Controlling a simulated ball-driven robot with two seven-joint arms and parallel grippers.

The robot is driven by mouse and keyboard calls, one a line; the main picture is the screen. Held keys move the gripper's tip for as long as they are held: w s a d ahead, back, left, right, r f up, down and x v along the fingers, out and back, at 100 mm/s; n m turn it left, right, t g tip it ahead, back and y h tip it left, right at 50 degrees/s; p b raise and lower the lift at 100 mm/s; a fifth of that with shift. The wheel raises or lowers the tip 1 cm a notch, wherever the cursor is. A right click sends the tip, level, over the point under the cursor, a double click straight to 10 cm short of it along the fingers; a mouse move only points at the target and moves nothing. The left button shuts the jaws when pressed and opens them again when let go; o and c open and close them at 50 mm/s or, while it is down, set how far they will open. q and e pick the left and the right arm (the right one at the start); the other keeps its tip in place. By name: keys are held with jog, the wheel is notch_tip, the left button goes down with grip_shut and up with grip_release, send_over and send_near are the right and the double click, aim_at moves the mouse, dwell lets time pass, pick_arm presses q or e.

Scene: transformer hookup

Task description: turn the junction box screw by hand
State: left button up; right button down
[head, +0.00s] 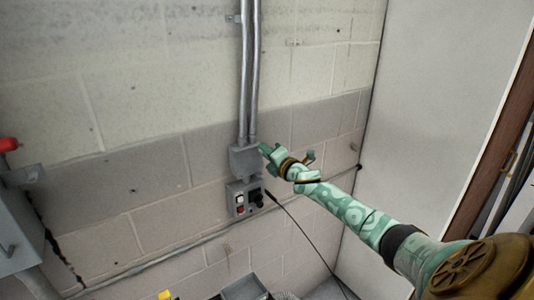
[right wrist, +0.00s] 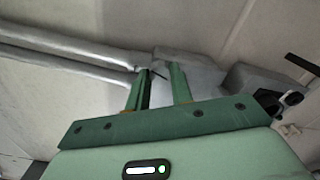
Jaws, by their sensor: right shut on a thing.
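The grey junction box (head: 244,160) is on the block wall, at the lower end of two vertical conduits. My right gripper (head: 264,150) reaches in from the right, with its fingertips at the right side of the box. In the right wrist view the two green fingers (right wrist: 158,80) meet the grey box (right wrist: 205,68) with a narrow gap between them. The gripper is shut on the junction box screw, which is too small and too covered to make out; a thin dark shape shows between the fingertips. My left gripper is not in view.
A switch box (head: 237,200) with buttons and a dark knob is just below the junction box. A black cable (head: 300,228) hangs to its right. Conduits (head: 249,70) run up the wall. A grey cabinet (head: 15,225) with a red handle (head: 8,145) is at the far left.

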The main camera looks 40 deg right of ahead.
jog(key=c, duration=1.2)
grip_release()
jog(key=s+a+b, duration=0.1)
jog(key=s, duration=1.5)
jog(key=shift+a, duration=0.4)
